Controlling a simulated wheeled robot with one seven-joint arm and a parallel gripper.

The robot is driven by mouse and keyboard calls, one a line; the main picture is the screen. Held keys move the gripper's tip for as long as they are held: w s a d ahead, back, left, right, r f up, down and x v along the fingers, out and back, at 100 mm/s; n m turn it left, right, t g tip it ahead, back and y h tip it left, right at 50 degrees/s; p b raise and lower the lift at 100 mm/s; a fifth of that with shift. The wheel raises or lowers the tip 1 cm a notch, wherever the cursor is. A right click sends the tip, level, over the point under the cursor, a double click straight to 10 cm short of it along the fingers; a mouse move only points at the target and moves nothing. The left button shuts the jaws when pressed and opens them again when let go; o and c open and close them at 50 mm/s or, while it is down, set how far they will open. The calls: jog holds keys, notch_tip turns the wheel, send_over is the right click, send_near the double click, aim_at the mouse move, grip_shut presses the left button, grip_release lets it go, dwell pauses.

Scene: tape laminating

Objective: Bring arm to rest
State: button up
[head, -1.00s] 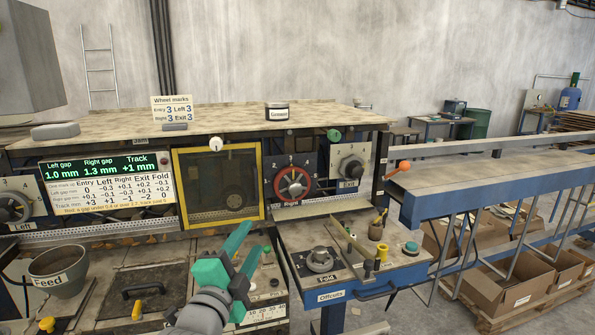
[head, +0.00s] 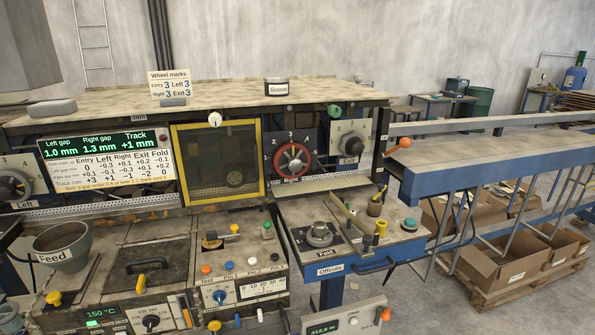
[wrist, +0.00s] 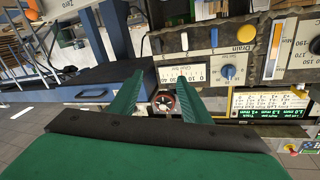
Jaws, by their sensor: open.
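My gripper does not show in the head view. In the wrist view my gripper (wrist: 160,95) has two green fingers standing apart with nothing between them, so it is open and empty. Through the gap between the fingers I see a red-rimmed dial of the machine, farther off. The wrist picture is turned over, with the labels upside down. The laminating machine (head: 110,248) stands in front of me, with its display panel (head: 103,147) reading left gap 1.0 mm, right gap 1.3 mm and track +1 mm.
A yellow-framed window (head: 218,160) and the red Right wheel (head: 293,159) are on the machine front. The Feed pot (head: 62,247) is at the left. The Offcuts table (head: 350,245) and a blue conveyor (head: 470,170) are at the right. Cardboard boxes (head: 495,266) stand below the conveyor.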

jog(key=s+d+f+n+g, duration=0.1)
jog(key=s+f+n, duration=0.1)
jog(key=s+f, duration=0.45)
jog(key=s+d+f+n, duration=0.1)
jog(key=s+d+f, duration=0.15)
jog(key=s, duration=0.65)
jog(key=s+f+g, duration=0.1)
jog(key=s, duration=1.5)
jog(key=shift+s+n+g, duration=0.3)
jog(key=shift+s, duration=0.05)
